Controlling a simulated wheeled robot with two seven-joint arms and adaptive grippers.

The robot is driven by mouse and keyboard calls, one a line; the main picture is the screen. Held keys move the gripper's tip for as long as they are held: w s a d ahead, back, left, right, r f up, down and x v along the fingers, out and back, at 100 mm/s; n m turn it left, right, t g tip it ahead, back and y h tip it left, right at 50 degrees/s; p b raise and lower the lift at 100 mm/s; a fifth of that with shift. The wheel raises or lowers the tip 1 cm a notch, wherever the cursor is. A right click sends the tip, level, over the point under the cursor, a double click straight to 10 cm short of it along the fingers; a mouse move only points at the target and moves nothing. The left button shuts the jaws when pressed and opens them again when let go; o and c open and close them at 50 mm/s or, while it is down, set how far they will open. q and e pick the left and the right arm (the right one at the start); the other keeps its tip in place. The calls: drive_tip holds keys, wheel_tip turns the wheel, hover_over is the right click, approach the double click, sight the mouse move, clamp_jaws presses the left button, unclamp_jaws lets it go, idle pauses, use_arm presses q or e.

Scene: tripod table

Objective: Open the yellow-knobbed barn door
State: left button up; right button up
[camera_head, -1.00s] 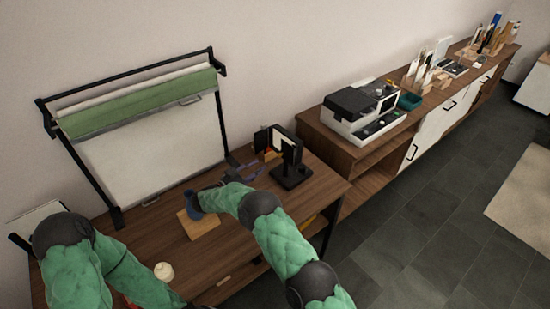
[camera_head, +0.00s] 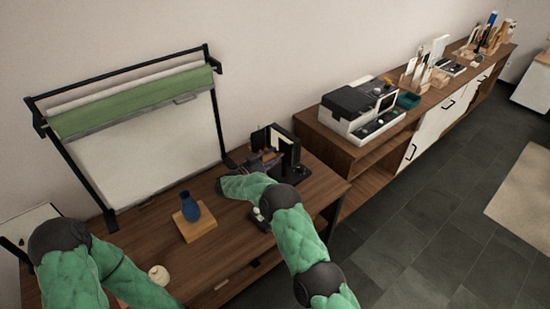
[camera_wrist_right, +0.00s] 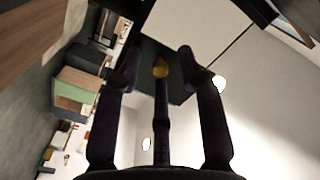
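A black studio light with barn door flaps (camera_head: 290,149) stands at the back right of the brown table. In the head view my right gripper (camera_head: 262,163) is dark and partly hidden against the light. My left forearm runs off the bottom edge, and its gripper is out of view.
A blue vase (camera_head: 190,206) stands on a wooden board (camera_head: 196,231) on the table (camera_head: 228,239). A white backdrop with a green roll (camera_head: 135,103) stands behind. A small cream object (camera_head: 159,274) is at the front. A sideboard with a printer-like machine (camera_head: 352,112) is to the right.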

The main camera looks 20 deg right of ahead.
drive_tip(key=shift+d, duration=0.2)
clamp_jaws()
